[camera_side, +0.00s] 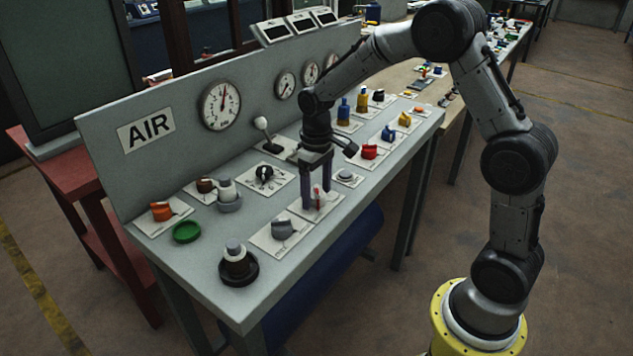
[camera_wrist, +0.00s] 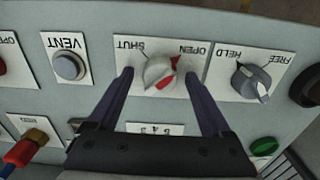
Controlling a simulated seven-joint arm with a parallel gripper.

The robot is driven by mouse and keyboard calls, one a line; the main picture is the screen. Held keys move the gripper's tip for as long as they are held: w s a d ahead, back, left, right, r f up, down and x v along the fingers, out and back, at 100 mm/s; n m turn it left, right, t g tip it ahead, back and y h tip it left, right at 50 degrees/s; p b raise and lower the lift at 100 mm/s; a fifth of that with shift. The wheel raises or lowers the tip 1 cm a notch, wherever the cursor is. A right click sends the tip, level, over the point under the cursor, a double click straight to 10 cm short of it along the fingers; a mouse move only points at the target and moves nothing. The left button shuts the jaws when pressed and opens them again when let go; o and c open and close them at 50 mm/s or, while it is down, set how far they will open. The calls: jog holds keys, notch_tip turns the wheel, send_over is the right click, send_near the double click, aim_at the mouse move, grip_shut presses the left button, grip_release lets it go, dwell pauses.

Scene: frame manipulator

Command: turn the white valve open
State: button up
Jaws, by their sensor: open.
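The white valve (camera_wrist: 158,70) is a round white knob with a red marking, on a white plate lettered SHUT and OPEN. In the wrist view the lettering is upside down, with SHUT left of the knob and OPEN right. The red runs across the knob toward its upper right; I cannot tell its exact setting. My gripper (camera_wrist: 160,75) is open, with one finger on each side of the knob and visible gaps between. In the side view my gripper (camera_side: 316,199) points down over the valve's plate (camera_side: 302,210), and its fingers partly hide the knob.
A grey HELD/FREE knob (camera_wrist: 250,80) is close right of my fingers in the wrist view. A grey VENT button (camera_wrist: 69,67) is to the left. In the side view, the panel with an AIR label (camera_side: 146,130) and gauges stands behind.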

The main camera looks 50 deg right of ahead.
notch_tip(320, 180, up, 14)
dwell(0.5)
notch_tip(320, 180, up, 5)
jog(key=t, duration=0.1)
send_over(316, 190)
jog(key=s+a, duration=0.2)
jog(key=s, duration=0.1)
jog(key=s+a+r+t, duration=0.2)
jog(key=s+r, duration=0.2)
jog(key=s, duration=0.5)
jog(key=s+a+f+t, duration=0.1)
jog(key=s+f+t, duration=0.1)
jog(key=s+f, duration=0.6)
jog(key=s, duration=0.4)
jog(key=shift+s+a+t, duration=0.3)
jog(key=shift+s+a, duration=0.1)
